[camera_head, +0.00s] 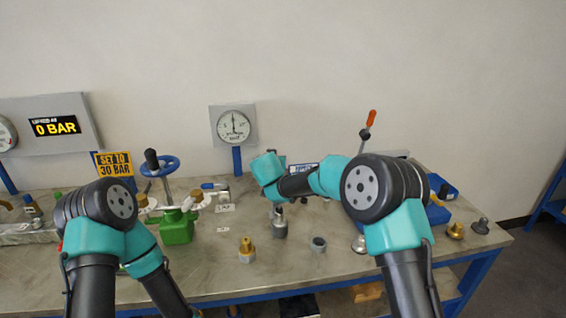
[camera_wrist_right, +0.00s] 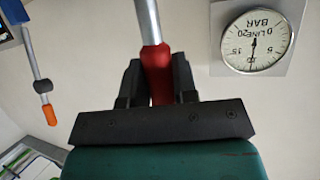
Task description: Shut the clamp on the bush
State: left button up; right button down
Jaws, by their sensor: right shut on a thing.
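In the right wrist view my right gripper (camera_wrist_right: 157,84) is shut on a red handle (camera_wrist_right: 158,58), one finger on each side of it. A pale metal rod (camera_wrist_right: 148,20) runs from the handle out of the top of the picture. I cannot see the clamp's jaws or whether the bush is between them. In the head view my right wrist hides the gripper and handle. A grey metal fitting (camera_head: 279,227) stands upright on the bench below that wrist; I cannot tell whether it is the bush. My left gripper is not in view; its forearm points down at the lower left.
A brass fitting (camera_head: 247,250) and a short grey fitting (camera_head: 318,244) stand near the bench front. An orange-tipped lever (camera_head: 371,118) rises behind my right arm. A gauge (camera_head: 233,126) stands behind.

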dwell(0.3)
jog(key=c, duration=0.9)
grip_release()
jog(key=shift+s, duration=0.1)
jog(key=v, duration=1.7)
jog(key=shift+r, duration=0.15)
jog(key=shift+s, duration=0.1)
